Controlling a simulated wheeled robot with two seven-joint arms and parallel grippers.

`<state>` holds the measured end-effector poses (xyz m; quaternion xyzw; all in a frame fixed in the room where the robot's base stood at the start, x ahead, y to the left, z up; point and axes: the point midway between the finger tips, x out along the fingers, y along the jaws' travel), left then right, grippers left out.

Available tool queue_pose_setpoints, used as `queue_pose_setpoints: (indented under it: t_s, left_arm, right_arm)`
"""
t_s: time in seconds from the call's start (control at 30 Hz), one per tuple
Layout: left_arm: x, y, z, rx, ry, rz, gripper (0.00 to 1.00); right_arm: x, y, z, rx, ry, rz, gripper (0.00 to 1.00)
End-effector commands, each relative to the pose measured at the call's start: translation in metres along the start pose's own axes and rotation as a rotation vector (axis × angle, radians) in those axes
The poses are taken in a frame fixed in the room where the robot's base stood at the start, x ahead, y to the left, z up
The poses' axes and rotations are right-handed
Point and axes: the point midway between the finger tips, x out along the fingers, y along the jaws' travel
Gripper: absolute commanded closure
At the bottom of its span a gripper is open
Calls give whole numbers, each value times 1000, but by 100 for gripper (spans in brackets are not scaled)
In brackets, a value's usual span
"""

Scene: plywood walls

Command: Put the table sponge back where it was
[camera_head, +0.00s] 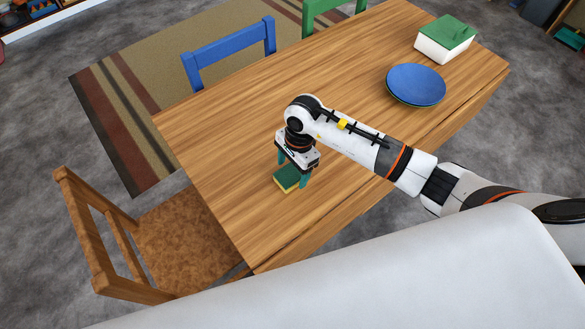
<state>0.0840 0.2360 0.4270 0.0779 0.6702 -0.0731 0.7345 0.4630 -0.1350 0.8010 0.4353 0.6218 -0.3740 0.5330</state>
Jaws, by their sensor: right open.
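The sponge (287,179), green on top with a yellow side, lies on the wooden table (230,140) near its left end. My right gripper (293,172) points down over the sponge. Its teal fingers are open, one toward the far left of the sponge and one toward its right. I cannot tell whether they touch it. The gripper body hides part of the sponge's far edge. My left gripper is not in view.
A blue plate (416,84) and a white box with a green lid (444,40) stand on the table's right part. A wooden chair (180,235) stands at the left end, a blue chair (228,50) and a green chair (322,12) behind. The table's middle is clear.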

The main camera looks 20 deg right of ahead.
Motion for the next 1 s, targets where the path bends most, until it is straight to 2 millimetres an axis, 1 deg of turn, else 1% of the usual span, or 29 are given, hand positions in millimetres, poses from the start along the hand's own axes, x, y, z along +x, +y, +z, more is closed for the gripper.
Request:
queue_pose_setpoints:
  t_s: [0.3, 0.4, 0.5, 0.6, 0.7, 1.0]
  left_arm:
    - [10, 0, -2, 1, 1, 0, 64]
    - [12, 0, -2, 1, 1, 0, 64]
    - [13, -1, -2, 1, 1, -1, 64]
    - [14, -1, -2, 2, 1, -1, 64]
    - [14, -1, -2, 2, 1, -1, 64]
    - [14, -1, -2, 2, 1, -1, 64]
  right_arm:
    - [-68, 1, 2, -2, -4, 6, 26]
    - [-86, 1, 1, -2, -4, 4, 26]
    - [-99, 1, 1, -1, -2, 3, 26]
    - [-108, 0, 1, 0, -3, 1, 26]
    - [-111, 0, 0, 0, -2, 0, 26]
    - [-111, 0, 0, 0, -1, 0, 26]
